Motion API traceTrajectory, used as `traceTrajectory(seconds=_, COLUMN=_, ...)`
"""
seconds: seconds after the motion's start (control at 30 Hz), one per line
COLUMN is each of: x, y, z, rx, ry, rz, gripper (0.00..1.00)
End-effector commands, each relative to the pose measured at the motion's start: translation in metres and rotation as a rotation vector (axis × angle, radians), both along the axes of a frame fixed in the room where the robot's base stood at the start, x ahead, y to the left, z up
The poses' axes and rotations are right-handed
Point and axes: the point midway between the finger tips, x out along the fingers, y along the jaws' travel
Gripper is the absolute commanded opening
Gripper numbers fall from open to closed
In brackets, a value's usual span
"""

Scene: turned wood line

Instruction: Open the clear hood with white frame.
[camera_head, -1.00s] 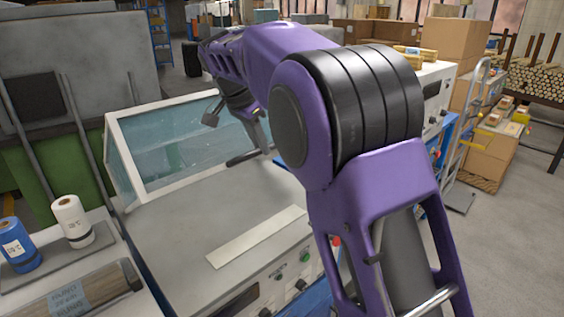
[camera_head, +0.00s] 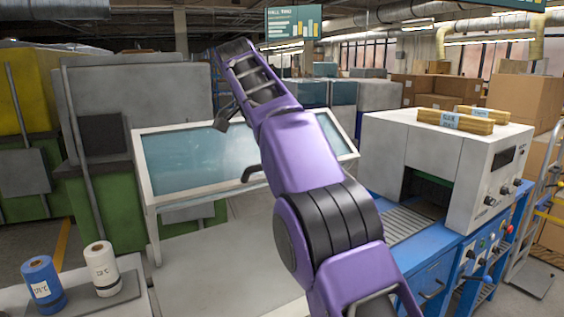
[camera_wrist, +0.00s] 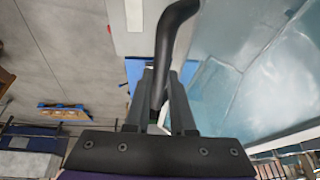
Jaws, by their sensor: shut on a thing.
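The clear hood with white frame (camera_head: 152,172) stands over the grey machine bed at left centre in the head view. Its front edge is raised, with a gap between it and the bed. Its bluish clear panel also fills the right of the wrist view (camera_wrist: 250,75). A black handle (camera_head: 252,174) shows at the front edge, partly behind my purple arm. In the wrist view my gripper (camera_wrist: 160,100) is shut on the black curved handle (camera_wrist: 172,35). In the head view my arm hides the fingers.
A grey bed (camera_head: 215,270) lies under the hood. A white control machine (camera_head: 445,165) on a blue base stands to the right, with wrapped wood packs (camera_head: 455,119) on top. Blue (camera_head: 42,283) and white (camera_head: 101,268) rolls stand at left. Floor shows at far right.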

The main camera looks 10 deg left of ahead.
Motion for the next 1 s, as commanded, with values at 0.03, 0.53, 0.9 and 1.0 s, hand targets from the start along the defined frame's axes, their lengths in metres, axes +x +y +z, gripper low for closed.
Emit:
traceTrajectory(seconds=0.03, x=-0.0007, y=0.0073, z=-0.0083, rx=0.004, ry=0.011, rz=0.013, gripper=0.00)
traceTrajectory(seconds=0.53, x=-0.0016, y=0.0073, z=-0.0084, rx=0.002, ry=0.014, rz=0.011, gripper=0.38)
traceTrajectory(seconds=0.9, x=-0.0011, y=0.0035, z=-0.0036, rx=0.000, ry=0.008, rz=0.003, gripper=0.52)
traceTrajectory(seconds=1.0, x=-0.0009, y=0.0031, z=-0.0030, rx=0.000, ry=0.007, rz=0.002, gripper=0.52)
